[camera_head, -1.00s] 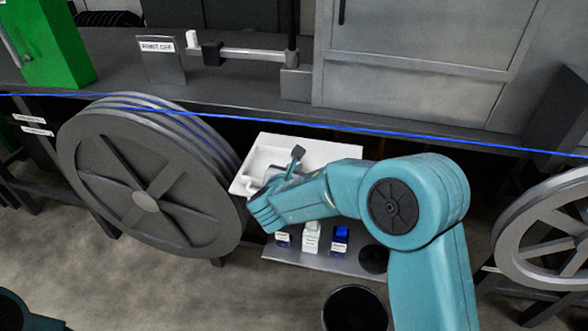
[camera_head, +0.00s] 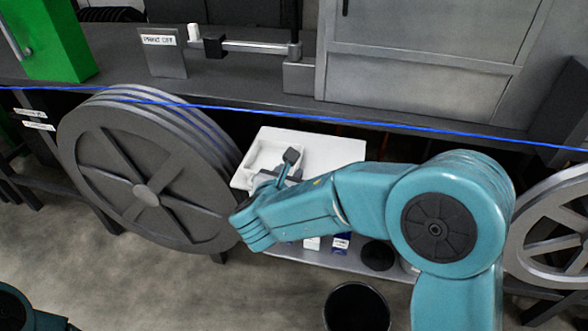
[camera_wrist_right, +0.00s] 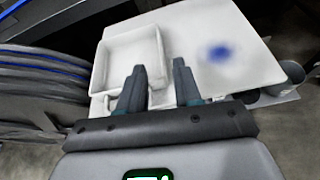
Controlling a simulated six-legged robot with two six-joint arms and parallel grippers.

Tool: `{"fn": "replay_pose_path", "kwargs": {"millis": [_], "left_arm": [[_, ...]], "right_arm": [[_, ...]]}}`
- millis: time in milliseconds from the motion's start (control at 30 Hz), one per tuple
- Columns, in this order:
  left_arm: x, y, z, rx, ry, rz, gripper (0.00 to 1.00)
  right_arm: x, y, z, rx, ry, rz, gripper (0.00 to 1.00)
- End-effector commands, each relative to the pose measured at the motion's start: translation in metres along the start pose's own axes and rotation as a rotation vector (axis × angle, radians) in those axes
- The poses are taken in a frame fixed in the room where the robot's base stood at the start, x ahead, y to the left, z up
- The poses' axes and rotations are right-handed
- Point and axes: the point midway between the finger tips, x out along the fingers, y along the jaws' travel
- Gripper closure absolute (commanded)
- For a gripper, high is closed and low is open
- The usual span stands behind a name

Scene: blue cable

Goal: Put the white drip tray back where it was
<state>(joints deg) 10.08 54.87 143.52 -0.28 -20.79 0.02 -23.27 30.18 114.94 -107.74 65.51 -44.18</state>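The white drip tray (camera_head: 262,156) is a shallow open box in the middle of the head view, at the left end of a flat white surface (camera_head: 340,148). The tray also shows in the right wrist view (camera_wrist_right: 128,52), left of a blurred blue spot (camera_wrist_right: 220,52) on that surface. My right gripper (camera_wrist_right: 160,78) is open. Its dark fingers are apart, one on each side of the tray's near right wall in the picture; I cannot tell whether they touch it. In the head view my right gripper (camera_head: 280,168) partly covers the tray's front. My left gripper is not in view.
A blue cable (camera_head: 300,117) crosses the whole head view in front of the bench. A large grey reel (camera_head: 145,190) stands close on the left and another reel (camera_head: 555,225) on the right. Small bottles (camera_head: 340,243) stand on a lower shelf. A black bin (camera_head: 356,308) is below.

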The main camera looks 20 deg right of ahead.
Motion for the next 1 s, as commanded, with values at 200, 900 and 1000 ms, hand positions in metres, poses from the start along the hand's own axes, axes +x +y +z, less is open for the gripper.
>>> {"fn": "replay_pose_path", "kwargs": {"millis": [200,900,1000], "left_arm": [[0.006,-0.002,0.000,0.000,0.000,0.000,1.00],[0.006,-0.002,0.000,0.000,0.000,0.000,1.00],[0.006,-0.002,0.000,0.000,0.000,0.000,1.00]], "right_arm": [[-0.035,0.000,-0.001,0.000,0.000,0.002,0.67],[-0.103,-0.123,-0.332,0.971,1.086,-0.887,0.67],[-0.126,-0.126,-0.370,1.451,1.103,-1.251,0.67]]}}
